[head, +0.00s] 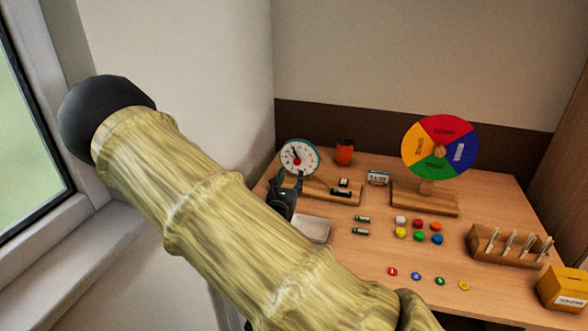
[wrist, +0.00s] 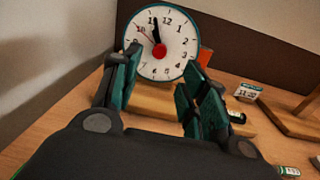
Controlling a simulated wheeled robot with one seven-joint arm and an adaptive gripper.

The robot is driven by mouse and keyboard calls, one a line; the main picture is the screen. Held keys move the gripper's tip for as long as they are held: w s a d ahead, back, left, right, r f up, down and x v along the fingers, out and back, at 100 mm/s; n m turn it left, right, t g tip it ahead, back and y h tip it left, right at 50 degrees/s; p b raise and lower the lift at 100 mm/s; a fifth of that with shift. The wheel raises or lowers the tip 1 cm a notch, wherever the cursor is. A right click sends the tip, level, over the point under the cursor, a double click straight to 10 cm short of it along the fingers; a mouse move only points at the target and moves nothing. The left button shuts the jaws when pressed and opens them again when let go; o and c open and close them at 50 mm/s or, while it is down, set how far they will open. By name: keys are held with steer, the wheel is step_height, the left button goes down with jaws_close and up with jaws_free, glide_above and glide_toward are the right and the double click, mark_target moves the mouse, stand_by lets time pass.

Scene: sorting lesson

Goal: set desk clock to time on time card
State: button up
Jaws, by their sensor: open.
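The desk clock (head: 299,157) stands on a wooden base at the table's back left, with a white dial and teal rim. In the wrist view the clock (wrist: 176,43) faces me; a thick black hand points just left of 12, a thin red hand points to the upper left, and a red knob sits at the centre. My gripper (wrist: 160,70) is open in front of the dial, its teal-padded fingers apart with nothing between them.
A wooden base (wrist: 155,98) lies below the clock, with a battery on it. An orange cup (head: 344,152) stands behind. A colour wheel (head: 440,146), coloured discs, loose batteries and a peg rack (head: 505,247) fill the right. A wall rises close at left.

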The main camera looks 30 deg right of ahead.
mark_target(297, 163)
steer(key=b+x, duration=0.2)
steer(key=x, duration=0.2)
steer(key=b+x, duration=0.1)
steer(key=x, duration=0.2)
steer(key=shift+w+d+f+b, duration=0.25)
steer(key=shift+w+b, duration=0.05)
steer(key=shift+b, duration=0.05)
steer(key=shift+w+d+r, duration=0.2)
steer(key=shift+w+d, duration=0.2)
steer(key=shift+d, duration=0.1)
jaws_close()
